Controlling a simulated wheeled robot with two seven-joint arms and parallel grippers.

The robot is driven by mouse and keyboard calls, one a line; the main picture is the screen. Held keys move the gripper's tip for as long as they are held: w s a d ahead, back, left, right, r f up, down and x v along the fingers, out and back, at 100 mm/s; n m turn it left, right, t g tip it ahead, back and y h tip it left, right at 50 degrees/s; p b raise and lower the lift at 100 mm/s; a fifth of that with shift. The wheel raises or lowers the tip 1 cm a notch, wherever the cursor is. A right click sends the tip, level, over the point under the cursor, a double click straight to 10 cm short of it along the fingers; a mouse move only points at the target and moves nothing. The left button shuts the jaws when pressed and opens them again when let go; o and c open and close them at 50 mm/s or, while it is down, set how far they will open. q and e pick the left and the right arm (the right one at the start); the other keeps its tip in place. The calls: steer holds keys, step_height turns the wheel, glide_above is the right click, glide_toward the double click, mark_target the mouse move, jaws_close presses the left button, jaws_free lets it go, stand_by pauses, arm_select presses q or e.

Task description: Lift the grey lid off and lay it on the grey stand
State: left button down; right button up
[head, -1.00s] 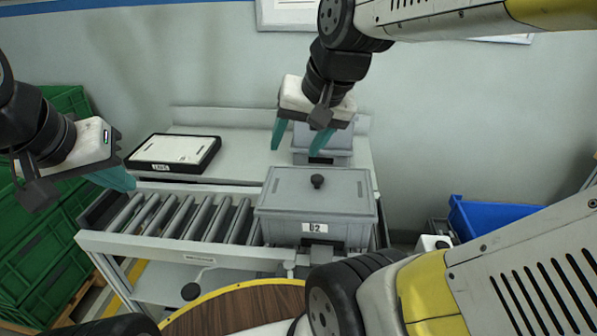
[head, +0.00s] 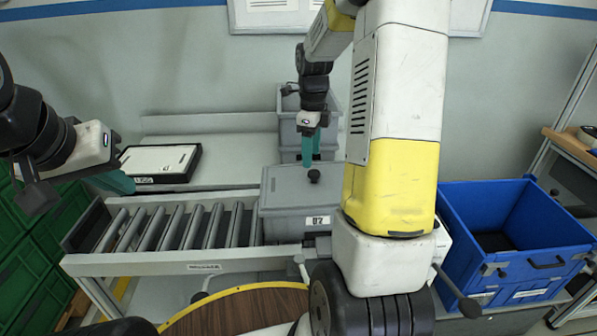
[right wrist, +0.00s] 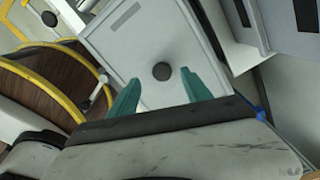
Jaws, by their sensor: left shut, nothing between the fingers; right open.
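The grey lid (head: 285,190) lies on a grey bin (head: 290,228) at the right end of the roller conveyor. A round dark knob (head: 313,175) stands up from the lid. My right gripper (head: 311,160) is open and points down just above and behind the knob. In the right wrist view the knob (right wrist: 162,71) shows ahead of and between the two teal fingertips, with nothing held. My left gripper (head: 122,185) is shut and empty at the far left. A grey bench (head: 220,150) stands behind the rollers; I cannot tell whether it is the grey stand.
A black-framed pale panel (head: 160,162) lies on the bench's left part. Grey stacked bins (head: 290,125) stand behind the lidded bin. An open blue crate (head: 520,225) is at the right, green crates (head: 40,245) at the left. The rollers (head: 175,228) are empty.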

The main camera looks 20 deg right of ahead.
mark_target(314, 172)
steer(key=f, duration=0.4)
steer(key=d+f, duration=0.1)
steer(key=f, duration=0.2)
steer(key=shift+s, duration=0.15)
steer(key=shift+c, duration=0.5)
jaws_close()
